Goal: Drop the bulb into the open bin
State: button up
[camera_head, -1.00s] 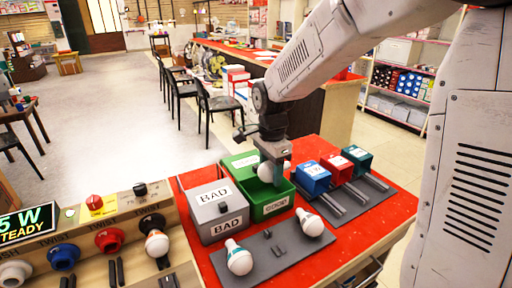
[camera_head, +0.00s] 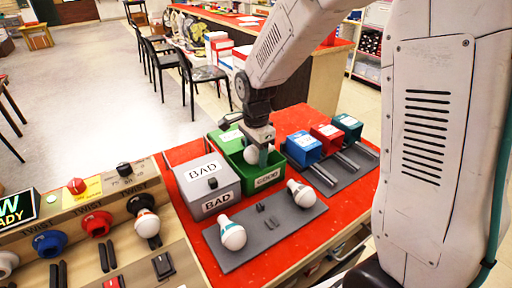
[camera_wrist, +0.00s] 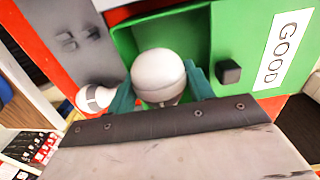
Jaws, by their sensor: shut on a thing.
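My gripper (camera_head: 261,158) is shut on a white bulb (camera_head: 251,154) at the mouth of the green bin (camera_head: 268,179), labelled GOOD. In the wrist view the bulb (camera_wrist: 160,72) sits between the two teal fingers of my gripper (camera_wrist: 160,88), with the green bin's interior (camera_wrist: 128,42) around it. The bin is open, and its green lid (camera_wrist: 262,45) with a dark knob is swung back. The grey bin (camera_head: 208,183), labelled BAD, stands left of it with its lid closed. Whether the bulb touches the bin is hidden.
A grey tray (camera_head: 262,238) in front holds two more bulbs (camera_head: 232,234) (camera_head: 301,193). Blue, red and teal boxes (camera_head: 303,149) stand on a dark rack to the right. A socket panel (camera_head: 100,215) is at left. Red table top (camera_head: 292,118) is bare behind.

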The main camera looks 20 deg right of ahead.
jog(key=o, duration=1.1)
notch_tip(320, 180, up, 8)
jog(key=shift+f, duration=0.15)
